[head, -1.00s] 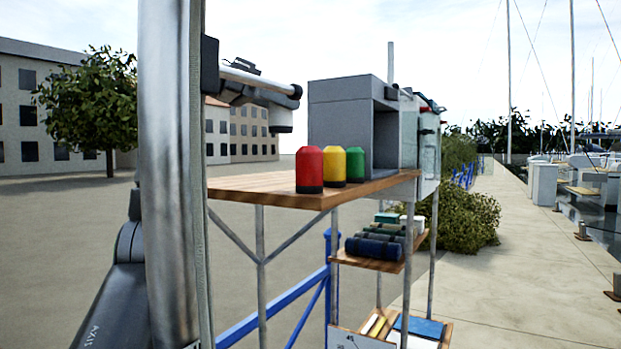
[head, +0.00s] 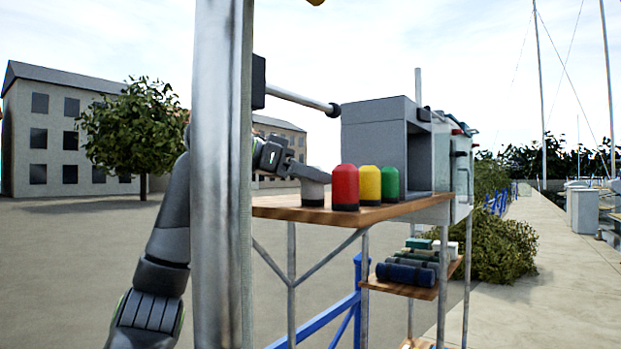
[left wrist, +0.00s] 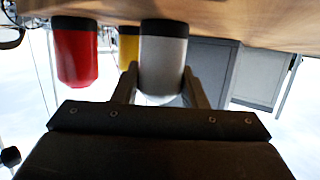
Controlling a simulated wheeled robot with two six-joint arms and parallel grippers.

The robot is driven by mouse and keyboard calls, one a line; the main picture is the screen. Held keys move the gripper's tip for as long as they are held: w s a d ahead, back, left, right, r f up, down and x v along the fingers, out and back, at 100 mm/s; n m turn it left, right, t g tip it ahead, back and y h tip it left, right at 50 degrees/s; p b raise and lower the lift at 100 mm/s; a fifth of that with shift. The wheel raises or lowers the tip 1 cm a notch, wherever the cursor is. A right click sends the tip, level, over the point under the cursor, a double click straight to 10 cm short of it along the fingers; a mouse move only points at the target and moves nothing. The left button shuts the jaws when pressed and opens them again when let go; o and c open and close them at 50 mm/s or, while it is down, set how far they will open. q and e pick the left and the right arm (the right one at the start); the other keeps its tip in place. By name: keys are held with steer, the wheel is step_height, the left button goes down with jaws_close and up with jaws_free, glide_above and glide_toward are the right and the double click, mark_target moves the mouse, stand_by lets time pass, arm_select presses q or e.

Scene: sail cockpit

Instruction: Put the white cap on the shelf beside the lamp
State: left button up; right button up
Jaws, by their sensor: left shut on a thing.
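The white cap (head: 313,188), pale grey with a dark band at its base, is upright on or just above the wooden shelf (head: 285,207), left of the red lamp (head: 345,186). Contact with the shelf is hard to tell. My left gripper (head: 308,173) is shut on the cap from the left. The left wrist view is upside down. It shows the cap (left wrist: 163,60) between my left fingers (left wrist: 160,88), beside the red lamp (left wrist: 75,55) and apart from it. My right gripper is not in view.
The yellow lamp (head: 369,185) and green lamp (head: 389,184) stand right of the red one. A grey open box (head: 375,140) is behind them. A rod (head: 300,99) extends above the cap. A lower shelf (head: 400,287) holds several rolls. A tall metal post hides part of my arm.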

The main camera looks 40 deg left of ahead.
arm_select(q)
steer(key=shift+d, duration=0.1)
steer(key=o, duration=1)
steer(key=shift+c, duration=0.2)
steer(key=shift+r, duration=0.15)
steer(key=b+v, duration=0.2)
steer(key=v, duration=1)
steer(key=shift+b, duration=0.3)
steer(key=shift+f, duration=0.2)
